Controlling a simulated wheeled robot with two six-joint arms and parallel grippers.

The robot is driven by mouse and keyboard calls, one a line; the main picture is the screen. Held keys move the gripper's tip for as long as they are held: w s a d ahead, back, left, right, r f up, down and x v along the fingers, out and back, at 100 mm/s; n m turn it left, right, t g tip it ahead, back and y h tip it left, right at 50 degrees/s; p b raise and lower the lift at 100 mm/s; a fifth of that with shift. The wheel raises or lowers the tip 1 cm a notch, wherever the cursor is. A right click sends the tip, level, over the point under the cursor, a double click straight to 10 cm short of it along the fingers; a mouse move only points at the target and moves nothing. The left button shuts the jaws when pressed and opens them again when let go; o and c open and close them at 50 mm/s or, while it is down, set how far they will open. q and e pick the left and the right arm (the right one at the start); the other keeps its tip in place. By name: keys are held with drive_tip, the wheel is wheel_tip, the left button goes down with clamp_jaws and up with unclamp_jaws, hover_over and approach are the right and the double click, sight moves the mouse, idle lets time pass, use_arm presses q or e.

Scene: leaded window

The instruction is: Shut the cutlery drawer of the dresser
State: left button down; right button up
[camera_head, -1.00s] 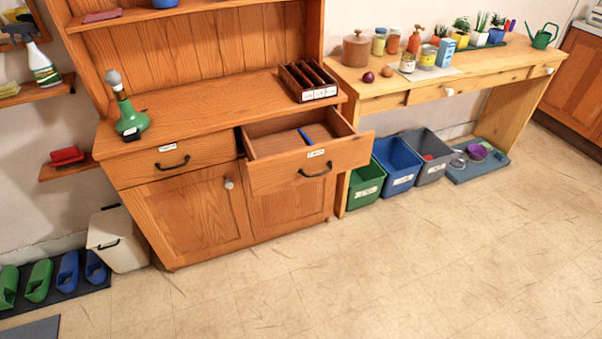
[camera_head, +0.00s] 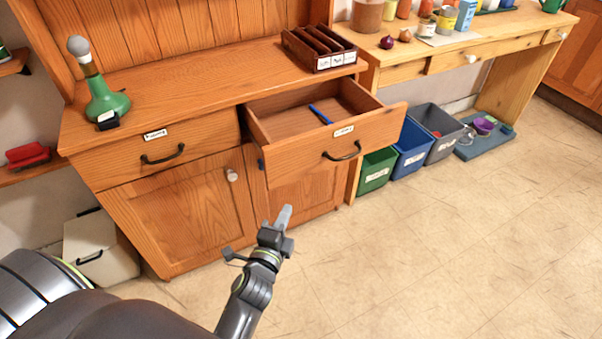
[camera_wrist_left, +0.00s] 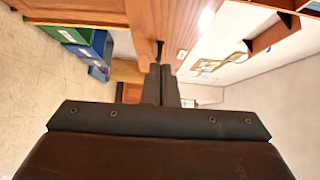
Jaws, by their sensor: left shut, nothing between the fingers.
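The wooden dresser (camera_head: 190,55) has two drawers side by side. Its right drawer (camera_head: 300,160) is pulled open, with a dark bow handle (camera_head: 342,151) and a small label too small to read. A blue object (camera_head: 320,115) lies inside it. The left drawer (camera_head: 125,165) is shut. My left gripper (camera_head: 285,214) is shut and empty, in front of the dresser, below and left of the open drawer's handle and apart from it. In the left wrist view the closed fingers (camera_wrist_left: 161,84) point toward orange wood with a dark handle-like piece. My right gripper is not in view.
A green bottle-like object (camera_head: 104,98) and a dark divided box (camera_head: 319,47) stand on the dresser top. Green, blue and grey bins (camera_head: 412,148) stand right of it under a workbench (camera_head: 470,50). A white bin (camera_head: 98,250) stands at left. The floor in front is clear.

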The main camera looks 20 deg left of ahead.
use_arm(q)
drive_tip(key=b, duration=0.2)
approach(296, 163)
drive_tip(key=w+d, duration=0.3)
drive_tip(key=w+a, duration=0.3)
drive_tip(key=shift+a+f+b, duration=0.15)
drive_tip(key=shift+a+b, duration=0.1)
drive_tip(key=shift+b, duration=0.05)
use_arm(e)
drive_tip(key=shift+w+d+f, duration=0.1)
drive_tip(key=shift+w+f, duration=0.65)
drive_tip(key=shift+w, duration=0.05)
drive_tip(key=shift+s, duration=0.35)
use_arm(q)
drive_tip(key=shift+a, duration=0.1)
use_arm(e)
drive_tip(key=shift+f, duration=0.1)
